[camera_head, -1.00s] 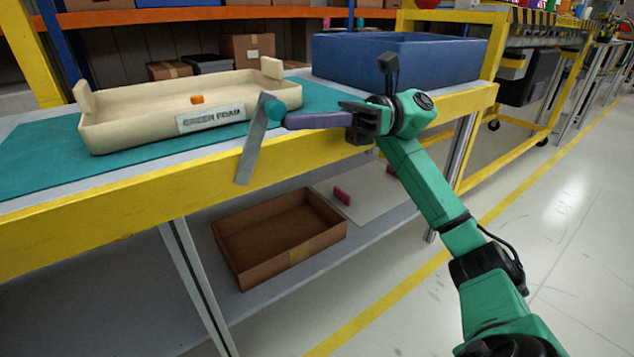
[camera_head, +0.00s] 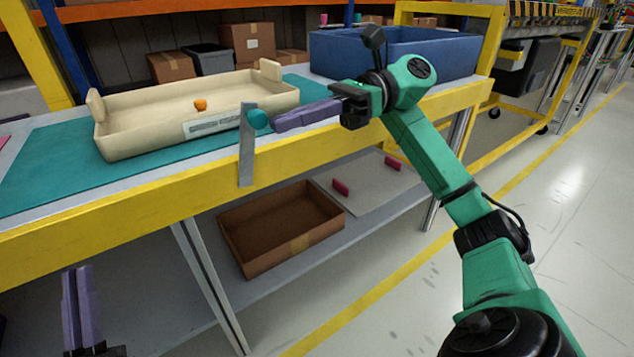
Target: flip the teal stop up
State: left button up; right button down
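The teal stop is a round teal knob (camera_head: 258,119) beside a flat grey bar (camera_head: 246,155) at the table's front edge. The bar stands nearly vertical in the picture, its lower end hanging over the yellow edge. My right gripper (camera_head: 278,124) reaches in from the right, with its purple fingertips at the knob. They look close together; I cannot tell whether they touch or grip the knob. My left gripper (camera_head: 78,270) is at the bottom left, below the table edge, its purple fingers pointing up, side by side and empty.
A cream tray (camera_head: 130,145) with a small orange piece (camera_head: 200,105) lies on a teal mat (camera_head: 45,170) behind the bar. A blue bin (camera_head: 335,58) stands at the back right. A brown box (camera_head: 262,258) is on the lower shelf.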

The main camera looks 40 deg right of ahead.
pick_arm(q)
jog(key=w+d+f+g, duration=0.25)
jog(key=f+g, duration=0.45)
jog(key=f, duration=0.9)
pick_arm(e)
jog(key=shift+w+a+f+h+p, duration=0.1)
jog(key=shift+w+a+h+p, duration=0.35)
jog(key=shift+w+p, duration=0.4)
pick_arm(q)
jog(key=s+d+f+g+y+p, duration=0.1)
jog(key=s+f+g, duration=0.4)
jog(key=s+f, duration=0.6)
notch_tip(320, 180, down, 5)
jog(key=shift+s+d+r+g+y, duration=0.15)
jog(key=shift+s+d+g+y, duration=0.15)
jog(key=shift+y, duration=0.1)
pick_arm(e)
jog(key=shift+s+a+r+h, duration=0.1)
jog(key=shift+a+r+h, duration=0.15)
jog(key=shift+a, duration=0.45)
pick_arm(q)
jog(key=shift+w+d, duration=0.1)
